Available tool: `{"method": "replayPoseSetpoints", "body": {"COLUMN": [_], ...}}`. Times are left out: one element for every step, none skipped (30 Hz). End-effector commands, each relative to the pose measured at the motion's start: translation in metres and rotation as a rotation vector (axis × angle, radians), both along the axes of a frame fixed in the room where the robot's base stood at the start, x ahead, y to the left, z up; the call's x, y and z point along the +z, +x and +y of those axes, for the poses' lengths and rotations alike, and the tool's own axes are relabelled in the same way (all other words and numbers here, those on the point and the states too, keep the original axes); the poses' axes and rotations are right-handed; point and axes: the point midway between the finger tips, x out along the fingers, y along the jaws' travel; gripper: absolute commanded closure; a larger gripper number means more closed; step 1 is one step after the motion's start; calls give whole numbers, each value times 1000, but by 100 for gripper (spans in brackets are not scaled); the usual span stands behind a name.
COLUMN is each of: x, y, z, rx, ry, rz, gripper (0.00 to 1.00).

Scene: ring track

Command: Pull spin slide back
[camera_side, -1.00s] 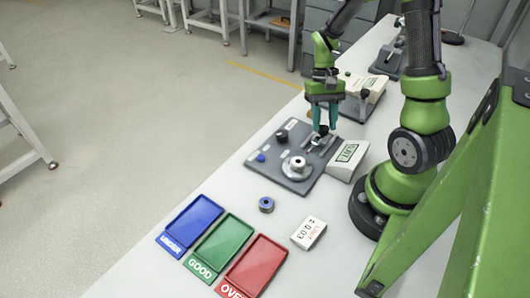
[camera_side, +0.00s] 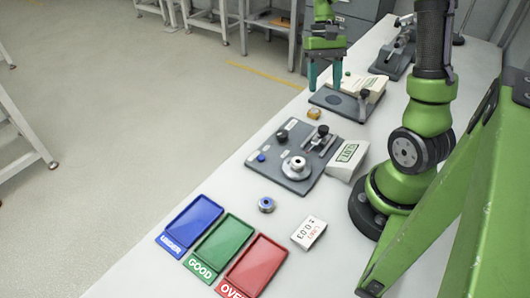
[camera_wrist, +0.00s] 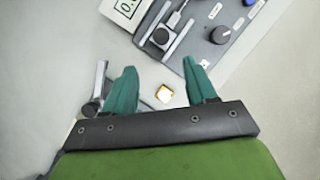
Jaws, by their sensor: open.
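The grey gauge plate (camera_side: 262,172) lies on the bench in the middle of the side view. It carries a slide (camera_side: 320,141) with a black knob (camera_side: 323,130), a round metal spindle piece (camera_side: 297,167), a dark dial knob (camera_side: 282,136) and a blue button (camera_side: 261,157). The slide with its knob also shows at the top of the wrist view (camera_wrist: 160,37). My gripper (camera_side: 324,88) is above the far fixture, apart from the gauge plate. In the wrist view its teal fingers (camera_wrist: 161,88) are spread, with nothing held between them.
A digital readout (camera_side: 348,153) stands right of the plate. A small amber block (camera_side: 314,113) lies beyond it, near a second fixture (camera_side: 332,100).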

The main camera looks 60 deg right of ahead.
Motion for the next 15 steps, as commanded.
{"method": "replayPoseSetpoints", "body": {"x": [11, 17, 24, 29, 34, 40, 43, 46, 50, 52, 54, 55, 56, 57, 57], "y": [4, 6, 8, 9, 10, 12, 13, 14, 15, 15, 16, 16, 16, 16, 16], "z": [-4, -6, -8, -9, -10, -12, -13, -14, -15, -16, -16, -17, -17, -17, -17], "rx": [-1, 0, -1, -1, -3, -2, -1, -1, -1, -2, -1, -1, -1, -1, -2], "ry": [-4, -3, -3, -3, -2, -3, -3, -2, -2, -2, -2, -2, 0, 0, 0], "rz": [-5, -4, -4, -4, -4, -2, -3, -3, -2, -1, -1, -1, -1, 0, 0], "gripper": [44, 44, 44, 44, 44, 44, 44, 44, 44, 44, 44, 44, 44, 44, 44]}}
